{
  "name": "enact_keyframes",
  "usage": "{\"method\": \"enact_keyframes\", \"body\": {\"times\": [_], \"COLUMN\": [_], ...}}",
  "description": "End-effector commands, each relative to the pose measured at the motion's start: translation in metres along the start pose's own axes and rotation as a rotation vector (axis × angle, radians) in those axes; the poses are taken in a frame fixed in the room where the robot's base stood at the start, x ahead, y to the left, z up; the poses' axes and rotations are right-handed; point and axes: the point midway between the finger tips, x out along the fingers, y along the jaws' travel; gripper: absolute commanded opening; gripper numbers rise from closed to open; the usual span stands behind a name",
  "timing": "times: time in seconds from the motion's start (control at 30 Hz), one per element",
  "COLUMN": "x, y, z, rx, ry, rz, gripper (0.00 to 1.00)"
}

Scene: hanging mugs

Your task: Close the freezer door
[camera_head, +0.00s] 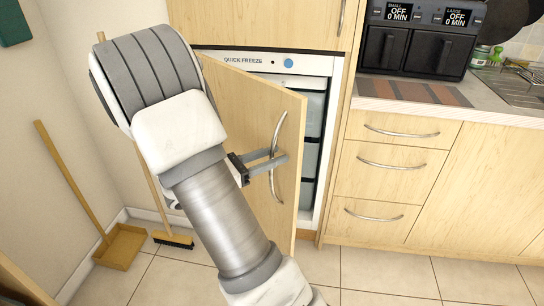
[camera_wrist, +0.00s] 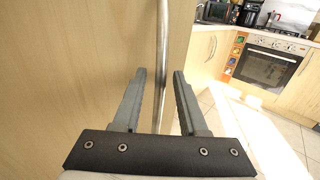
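The freezer door (camera_head: 243,108) is a light wood panel and stands partly open, showing the freezer's inside at its right. Its curved metal handle (camera_head: 276,180) is on the door's outer face near the free edge. My gripper (camera_head: 280,160) is at the handle. In the wrist view, the two fingers of my gripper (camera_wrist: 159,74) are spread apart on either side of the handle (camera_wrist: 162,45), with gaps visible. The door (camera_wrist: 75,60) fills the left of that view. My arm hides part of the door's left side in the head view.
The freezer compartment (camera_head: 313,110) has dark-edged drawers. Wooden drawers (camera_head: 388,160) stand at the right, below a counter with a black two-basket appliance (camera_head: 415,50). A broom (camera_head: 173,240) and dustpan (camera_head: 121,247) stand at the left. Tiled floor (camera_head: 375,272) is clear in front.

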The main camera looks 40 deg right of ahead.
Motion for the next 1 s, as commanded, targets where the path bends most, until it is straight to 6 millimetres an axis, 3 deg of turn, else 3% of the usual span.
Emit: {"method": "enact_keyframes", "body": {"times": [0.03, 0.2, 1.0], "x": [-0.0002, -0.0003, -0.0004], "y": [0.0001, 0.0001, 0.0], "z": [0.0, -0.0001, -0.0004], "rx": [0.0, 0.0, 0.0], "ry": [0.0, 0.0, 0.0], "rz": [0.0, 0.0, 0.0], "gripper": [0.31, 0.0, 0.0]}}
